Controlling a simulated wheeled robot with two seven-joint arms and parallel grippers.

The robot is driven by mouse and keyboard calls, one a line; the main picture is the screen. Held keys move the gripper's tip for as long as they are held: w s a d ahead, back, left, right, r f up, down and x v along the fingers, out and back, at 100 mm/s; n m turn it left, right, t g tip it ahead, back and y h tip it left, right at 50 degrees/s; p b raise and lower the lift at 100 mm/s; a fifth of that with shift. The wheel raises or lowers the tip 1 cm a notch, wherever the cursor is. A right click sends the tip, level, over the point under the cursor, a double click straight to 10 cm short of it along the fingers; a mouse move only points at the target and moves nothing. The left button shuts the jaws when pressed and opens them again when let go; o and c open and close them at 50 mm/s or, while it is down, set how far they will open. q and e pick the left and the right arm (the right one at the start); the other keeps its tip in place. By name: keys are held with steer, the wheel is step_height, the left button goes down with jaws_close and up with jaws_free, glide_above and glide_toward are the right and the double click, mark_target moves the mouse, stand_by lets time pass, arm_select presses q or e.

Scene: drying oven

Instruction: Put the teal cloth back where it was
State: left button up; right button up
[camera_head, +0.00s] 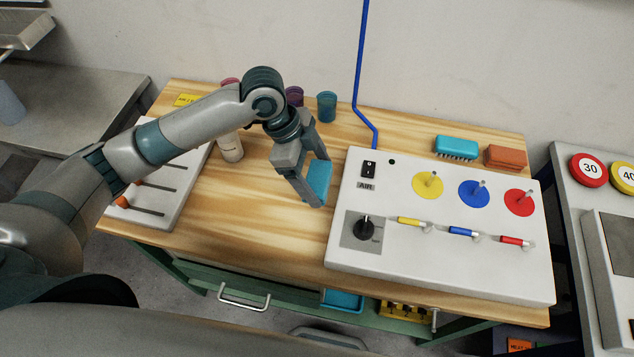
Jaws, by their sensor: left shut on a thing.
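The teal cloth (317,178) is a small blue-teal piece between the fingers of my left gripper (312,190). The gripper is shut on it, pointing down over the wooden table, just left of the white control panel. Part of the cloth is hidden by the fingers. I cannot tell whether its lower edge touches the table. My right gripper is not in view.
The white panel (446,255) has pegs, coloured discs and a knob. A teal brush (457,148) and an orange-brown block (505,156) lie behind it. Several cups, one blue (326,106), stand at the back. Bare wood (250,215) lies left of the gripper. Below is a partly open green drawer with a teal item (343,300).

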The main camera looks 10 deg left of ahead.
mark_target(316, 184)
arm_select(q)
step_height(316, 184, down, 3)
steer(key=shift+r+p, duration=0.1)
steer(key=shift+p, duration=0.4)
steer(key=shift+f, duration=0.45)
steer(key=o, duration=1)
steer(key=shift+a+r, duration=0.1)
steer(key=b+v, duration=0.2)
steer(key=v, duration=0.9)
steer(key=shift+r, duration=0.4)
